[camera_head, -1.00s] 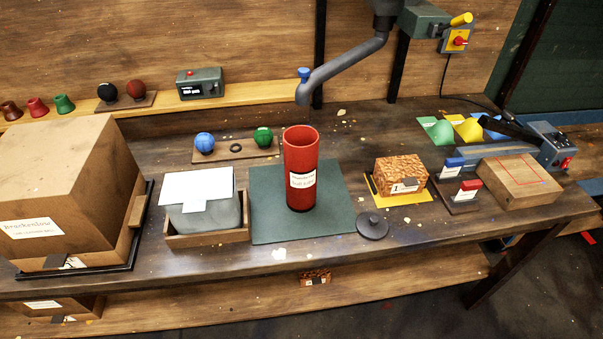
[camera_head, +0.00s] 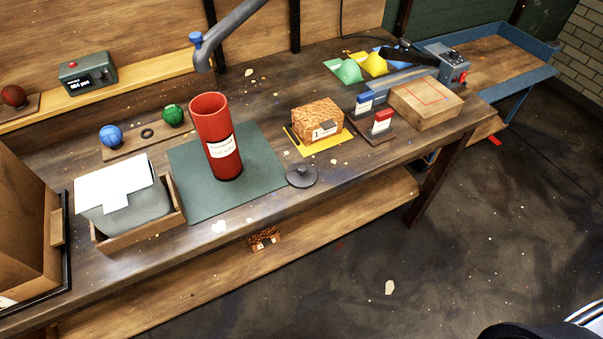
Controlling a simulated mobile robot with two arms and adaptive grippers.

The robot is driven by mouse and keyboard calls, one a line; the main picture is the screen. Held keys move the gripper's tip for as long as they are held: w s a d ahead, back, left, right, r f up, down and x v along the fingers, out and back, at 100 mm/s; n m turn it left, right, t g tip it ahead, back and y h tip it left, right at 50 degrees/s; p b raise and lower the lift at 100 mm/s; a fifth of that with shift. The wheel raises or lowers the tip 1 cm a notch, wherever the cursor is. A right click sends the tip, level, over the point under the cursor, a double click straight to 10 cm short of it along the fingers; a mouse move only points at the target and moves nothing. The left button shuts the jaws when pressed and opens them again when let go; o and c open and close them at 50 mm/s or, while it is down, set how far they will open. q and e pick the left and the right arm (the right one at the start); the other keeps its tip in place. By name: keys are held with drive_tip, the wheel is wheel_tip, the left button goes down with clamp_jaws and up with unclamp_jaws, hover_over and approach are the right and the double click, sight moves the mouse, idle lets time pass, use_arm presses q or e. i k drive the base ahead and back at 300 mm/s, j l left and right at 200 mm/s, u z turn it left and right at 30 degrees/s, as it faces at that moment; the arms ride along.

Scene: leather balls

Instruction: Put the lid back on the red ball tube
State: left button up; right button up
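The red ball tube (camera_head: 217,140) stands upright on a dark green mat (camera_head: 198,205) on the workbench. It has a white label, and its top looks open. A dark round lid with a small knob (camera_head: 302,176) lies on the bench just right of the mat's corner, apart from the tube. No gripper shows in the head view. A dark shape at the bottom right edge is cut off and unclear.
A grey pipe (camera_head: 228,33) hangs above and behind the tube. A wooden tray with a grey bundle (camera_head: 179,214) stands left of the mat. A speckled brown block (camera_head: 317,120) sits on a yellow mat, behind the lid. Open floor (camera_head: 400,260) lies in front of the bench.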

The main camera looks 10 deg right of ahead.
sight(210, 112)
drive_tip(key=j, duration=0.45)
drive_tip(key=k+j+z, duration=0.1)
drive_tip(key=j, duration=0.35)
drive_tip(key=k+j, duration=0.1)
drive_tip(key=j, duration=0.4)
